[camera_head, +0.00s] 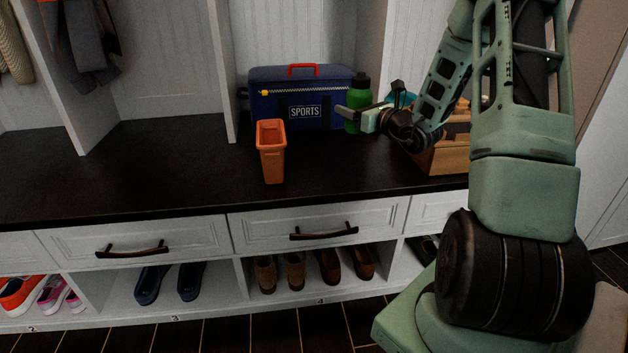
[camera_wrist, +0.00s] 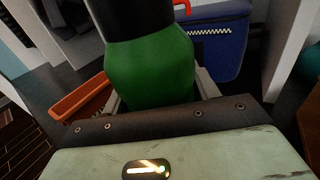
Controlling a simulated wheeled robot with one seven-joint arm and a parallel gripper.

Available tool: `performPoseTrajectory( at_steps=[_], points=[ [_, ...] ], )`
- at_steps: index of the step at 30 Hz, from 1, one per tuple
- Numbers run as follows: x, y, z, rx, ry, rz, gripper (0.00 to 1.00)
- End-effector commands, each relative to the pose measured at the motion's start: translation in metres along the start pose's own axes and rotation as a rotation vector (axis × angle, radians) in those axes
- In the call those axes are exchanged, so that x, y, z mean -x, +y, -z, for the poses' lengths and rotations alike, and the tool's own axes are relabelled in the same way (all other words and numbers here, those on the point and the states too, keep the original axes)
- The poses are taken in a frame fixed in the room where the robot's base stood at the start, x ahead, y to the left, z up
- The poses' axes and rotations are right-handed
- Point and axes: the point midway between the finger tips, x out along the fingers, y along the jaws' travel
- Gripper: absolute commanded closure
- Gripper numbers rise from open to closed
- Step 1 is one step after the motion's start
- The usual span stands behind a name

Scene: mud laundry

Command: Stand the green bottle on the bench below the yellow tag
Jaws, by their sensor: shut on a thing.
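The green bottle (camera_head: 359,92) with a black cap is upright by the right end of the blue sports bag. My gripper (camera_head: 357,114) is shut on its body, reaching in from the right. In the wrist view the bottle (camera_wrist: 150,70) fills the space between the fingers of my gripper (camera_wrist: 160,92). I cannot tell whether its base touches the bench. The dark bench top (camera_head: 150,165) runs across the view. No yellow tag is clearly seen; only a small yellow piece (camera_head: 264,93) shows on the bag's zip.
The blue sports bag (camera_head: 270,112) stands at the back. An orange bin (camera_head: 271,152) stands in front of it. A brown box (camera_head: 450,157) is at the right, partly behind my arm. White dividers (camera_head: 222,70) split the bench back. The bench's left part is clear.

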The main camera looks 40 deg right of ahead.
Motion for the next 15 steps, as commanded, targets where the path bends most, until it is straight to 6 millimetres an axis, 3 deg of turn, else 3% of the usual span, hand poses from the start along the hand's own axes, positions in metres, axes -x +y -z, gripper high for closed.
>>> performPoseTrajectory(
  at_steps=[8, 15],
  points=[
    [0.003, -0.009, 0.022, 0.001, 0.003, 0.012, 0.66],
    [0.003, -0.009, 0.066, -0.001, 0.003, 0.013, 0.66]
  ],
)
